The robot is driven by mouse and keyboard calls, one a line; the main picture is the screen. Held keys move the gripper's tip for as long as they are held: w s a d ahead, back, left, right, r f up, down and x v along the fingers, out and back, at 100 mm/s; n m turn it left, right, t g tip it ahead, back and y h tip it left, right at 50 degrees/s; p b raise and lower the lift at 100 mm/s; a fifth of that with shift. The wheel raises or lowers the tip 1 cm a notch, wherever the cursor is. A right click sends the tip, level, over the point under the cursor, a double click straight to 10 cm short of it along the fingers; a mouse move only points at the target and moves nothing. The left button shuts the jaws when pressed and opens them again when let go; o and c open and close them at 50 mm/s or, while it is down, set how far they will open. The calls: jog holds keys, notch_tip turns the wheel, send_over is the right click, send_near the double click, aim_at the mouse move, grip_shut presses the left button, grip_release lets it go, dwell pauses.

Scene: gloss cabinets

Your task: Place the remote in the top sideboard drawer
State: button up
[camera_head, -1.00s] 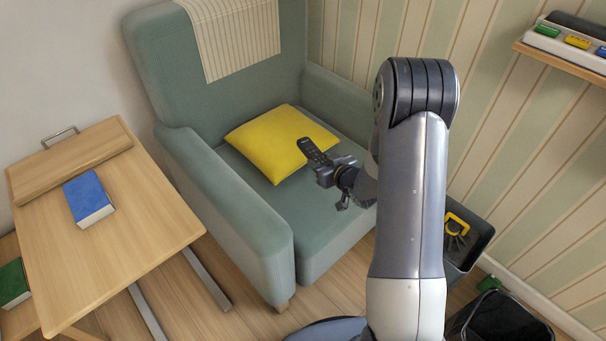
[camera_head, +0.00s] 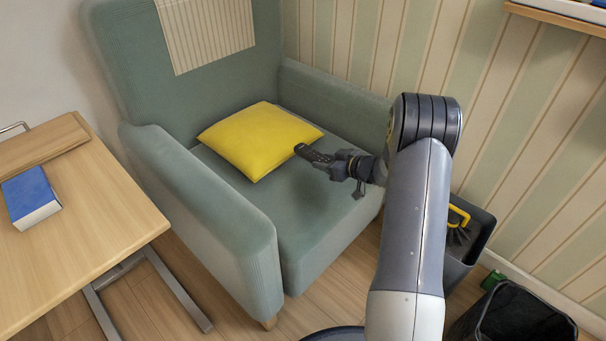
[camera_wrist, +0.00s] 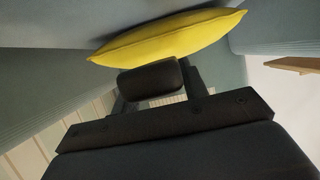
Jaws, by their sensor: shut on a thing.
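The remote (camera_head: 313,154) is dark and slim. My gripper (camera_head: 334,163) is shut on it and holds it above the seat of the green armchair, in front of the yellow cushion. In the wrist view the remote (camera_wrist: 150,80) shows end-on as a dark rounded block between the fingers of my gripper (camera_wrist: 158,85). The sideboard and its top drawer are not in view.
The armchair (camera_head: 240,235) holds the yellow cushion (camera_head: 258,140). A wooden desk (camera_head: 90,225) with a blue book (camera_head: 30,197) stands at left. At right are a dark bin (camera_head: 510,320), a grey container (camera_head: 475,235) and a wall shelf (camera_head: 560,18).

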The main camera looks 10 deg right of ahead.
aim_at(324, 187)
notch_tip(324, 187, down, 9)
jog(key=b, duration=0.3)
jog(key=o, duration=1)
jog(key=shift+f, duration=0.1)
